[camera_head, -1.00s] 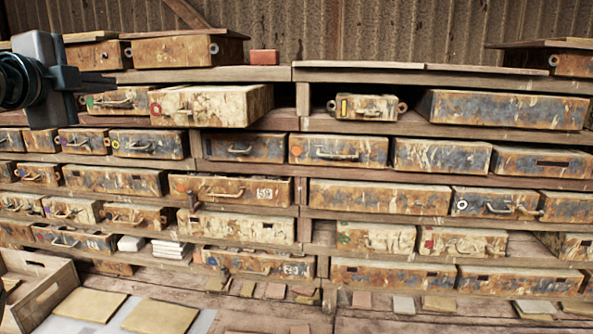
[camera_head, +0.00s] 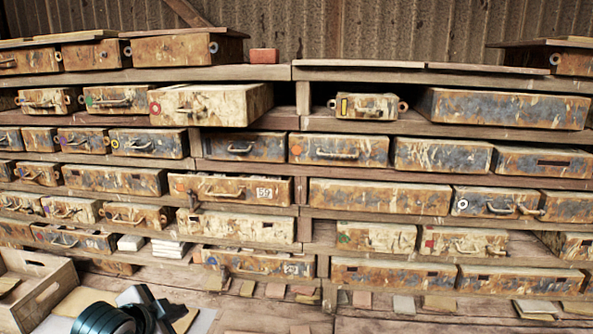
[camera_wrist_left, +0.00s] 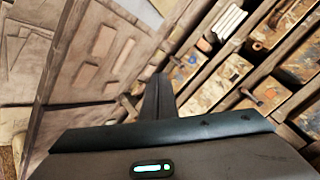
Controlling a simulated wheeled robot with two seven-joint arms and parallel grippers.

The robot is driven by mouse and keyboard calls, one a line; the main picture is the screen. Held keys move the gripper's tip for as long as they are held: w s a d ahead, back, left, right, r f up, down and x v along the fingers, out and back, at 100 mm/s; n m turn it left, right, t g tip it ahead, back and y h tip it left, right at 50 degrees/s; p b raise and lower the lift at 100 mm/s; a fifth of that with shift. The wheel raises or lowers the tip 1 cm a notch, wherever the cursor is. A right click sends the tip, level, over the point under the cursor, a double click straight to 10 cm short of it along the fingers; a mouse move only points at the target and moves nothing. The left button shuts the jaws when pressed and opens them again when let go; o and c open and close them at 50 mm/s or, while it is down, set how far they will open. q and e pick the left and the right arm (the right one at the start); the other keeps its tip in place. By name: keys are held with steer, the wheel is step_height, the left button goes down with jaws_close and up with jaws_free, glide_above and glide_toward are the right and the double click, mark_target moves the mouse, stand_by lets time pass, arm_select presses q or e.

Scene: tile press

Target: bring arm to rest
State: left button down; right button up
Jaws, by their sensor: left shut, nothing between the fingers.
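My left gripper (camera_head: 166,309) is low at the left of the head view, in front of the bench and below the shelves. Its dark wrist and body cover part of the bench and of a tan tile there. In the left wrist view my left gripper (camera_wrist_left: 159,88) shows its fingers together with nothing between them. It appears clear of the shelves. My right gripper is in neither view.
A wooden crate (camera_head: 50,297) stands at the left, close to my left wrist. Rusty drawers (camera_head: 240,189) fill the shelves behind. One pale drawer (camera_head: 212,104) juts out on the upper shelf. White tiles (camera_head: 168,248) lie stacked on a lower shelf.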

arm_select(q)
steer(key=s+d+f+n+g, duration=0.3)
steer(key=s+f+n+g, duration=0.15)
steer(key=s+f, duration=1.35)
steer(key=s+f+n+g, duration=0.1)
steer(key=s+f, duration=0.2)
steer(key=s, duration=0.3)
steer(key=s+f+n+g+y, duration=0.1)
steer(key=s+f+n, duration=0.15)
steer(key=s, duration=0.35)
steer(key=s+f+n+g, duration=0.1)
steer(key=s+f, duration=0.2)
steer(key=s, duration=0.4)
step_height(320, 180, down, 32)
steer(key=f+b, duration=0.1)
steer(key=b, duration=0.4)
steer(key=s+a+f+g+b, duration=0.2)
steer(key=s+f+b, duration=0.2)
steer(key=s+f, duration=1.4)
step_height(320, 180, down, 5)
steer(key=shift+s+a+r+m+b, duration=0.15)
steer(key=shift+s+a+m+b, duration=0.2)
steer(key=shift+m+b, duration=0.05)
